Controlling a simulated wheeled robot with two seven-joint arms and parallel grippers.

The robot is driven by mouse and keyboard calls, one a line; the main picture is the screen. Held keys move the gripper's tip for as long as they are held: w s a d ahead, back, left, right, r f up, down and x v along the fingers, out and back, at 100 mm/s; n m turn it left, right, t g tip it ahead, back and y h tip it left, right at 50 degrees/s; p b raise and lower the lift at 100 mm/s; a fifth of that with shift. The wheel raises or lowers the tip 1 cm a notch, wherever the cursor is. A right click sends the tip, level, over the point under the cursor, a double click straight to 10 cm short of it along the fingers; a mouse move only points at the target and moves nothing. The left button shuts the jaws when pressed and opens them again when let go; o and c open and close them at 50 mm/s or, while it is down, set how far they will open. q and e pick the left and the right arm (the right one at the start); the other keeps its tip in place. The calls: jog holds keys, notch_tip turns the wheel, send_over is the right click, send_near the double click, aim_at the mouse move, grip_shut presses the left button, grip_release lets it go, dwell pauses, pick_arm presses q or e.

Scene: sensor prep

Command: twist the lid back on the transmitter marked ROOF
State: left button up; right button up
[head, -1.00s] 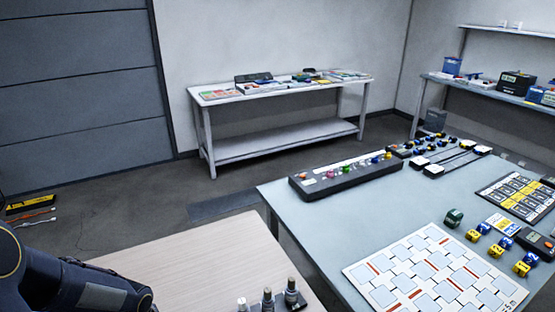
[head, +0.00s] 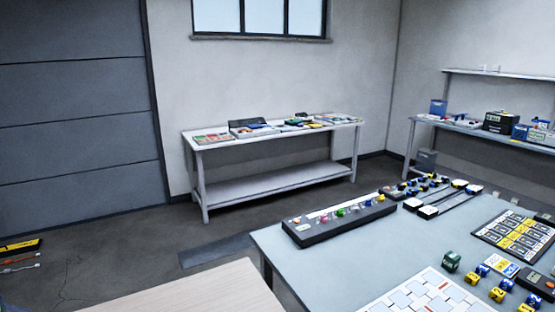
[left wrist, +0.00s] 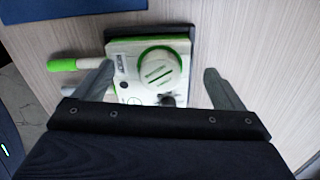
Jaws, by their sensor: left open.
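A white box-shaped device with green edges, apparently the transmitter (left wrist: 130,87), lies on the wood-grain table in the left wrist view. A round white disc with a green ring, apparently the lid (left wrist: 161,69), shows on its face. I cannot tell how it is seated. A small label (left wrist: 120,63) beside it is too small to read. A white rod with a green tip (left wrist: 62,65) sticks out to the left. My left gripper (left wrist: 158,70) is open, its fingers on either side of the disc in the picture. My right gripper is not in view.
A blue flat item (left wrist: 70,8) lies beyond the device. In the head view, the near wooden table (head: 190,290) shows a bare corner. The grey table (head: 325,260) at right holds a black strip of coloured knobs (head: 340,220). A white bench (head: 270,190) stands behind.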

pick_arm(q)
jog(key=shift+r+p, duration=0.65)
jog(key=shift+r, duration=0.1)
jog(key=shift+r+p, duration=2.45)
jog(key=shift+r, duration=0.45)
jog(key=shift+r, duration=0.25)
jog(key=s+d+r+n+t+h, duration=0.2)
jog(key=s+d+r+n, duration=0.3)
jog(key=r, duration=0.5)
jog(key=s+d+r+n+t+h, duration=0.1)
jog(key=s+d+r+n+t, duration=0.2)
jog(key=s+r+n, duration=0.4)
notch_tip(320, 180, up, 3)
jog(key=d+n, duration=0.1)
jog(key=n, duration=0.2)
jog(key=shift+s+d+n+t+h, duration=0.3)
jog(key=shift+d+h, duration=0.1)
jog(key=shift+a, duration=0.15)
